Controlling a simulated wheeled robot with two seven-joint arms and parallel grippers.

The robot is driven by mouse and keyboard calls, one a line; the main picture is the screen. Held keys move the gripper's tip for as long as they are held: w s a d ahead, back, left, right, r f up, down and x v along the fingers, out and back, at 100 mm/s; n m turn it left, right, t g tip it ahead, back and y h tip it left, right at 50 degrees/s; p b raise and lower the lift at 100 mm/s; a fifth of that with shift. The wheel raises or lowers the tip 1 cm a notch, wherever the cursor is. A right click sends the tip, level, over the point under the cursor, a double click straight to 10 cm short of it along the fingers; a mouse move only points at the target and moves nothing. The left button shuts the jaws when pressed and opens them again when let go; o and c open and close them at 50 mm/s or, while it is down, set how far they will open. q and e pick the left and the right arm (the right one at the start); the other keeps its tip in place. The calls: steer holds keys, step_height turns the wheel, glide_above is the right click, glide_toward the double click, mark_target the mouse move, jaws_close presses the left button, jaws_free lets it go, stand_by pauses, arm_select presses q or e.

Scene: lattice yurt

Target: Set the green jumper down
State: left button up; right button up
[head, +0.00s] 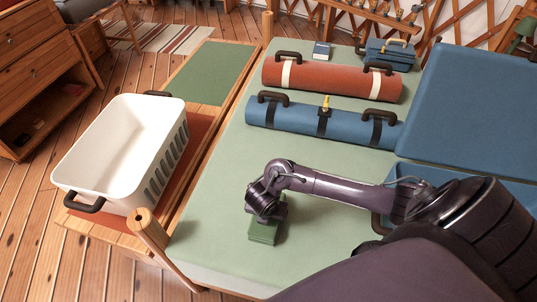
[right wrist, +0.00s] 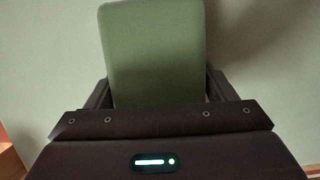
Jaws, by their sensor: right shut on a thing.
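The green jumper (head: 264,231) is a small folded green block in the head view, at or just above the pale green bed top (head: 215,215); I cannot tell whether it touches. My right gripper (head: 266,212) is over it, pointing down. In the right wrist view the jumper (right wrist: 153,55) stands between the two fingers of my right gripper (right wrist: 155,88), which is shut on it. The gripper hides part of the jumper in the head view. My left gripper is not in view.
A white basket (head: 120,140) with dark handles stands on the low bench at the left. A red roll (head: 330,79) and a blue roll (head: 290,116) lie across the bed's back. A blue case (head: 470,100) is at the right. The bed around the jumper is clear.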

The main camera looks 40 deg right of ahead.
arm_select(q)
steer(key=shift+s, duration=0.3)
arm_select(e)
steer(key=o, duration=1.1)
steer(key=shift+r, duration=0.1)
steer(key=p+v, duration=0.4)
steer(key=v, duration=0.2)
steer(key=shift+r, duration=0.3)
steer(key=p+v, duration=0.3)
steer(key=v, duration=0.1)
steer(key=shift+a+r, duration=0.1)
steer(key=shift+s+a+r+p, duration=0.15)
steer(key=shift+s+r+p, duration=0.05)
steer(key=shift+r+p, duration=0.35)
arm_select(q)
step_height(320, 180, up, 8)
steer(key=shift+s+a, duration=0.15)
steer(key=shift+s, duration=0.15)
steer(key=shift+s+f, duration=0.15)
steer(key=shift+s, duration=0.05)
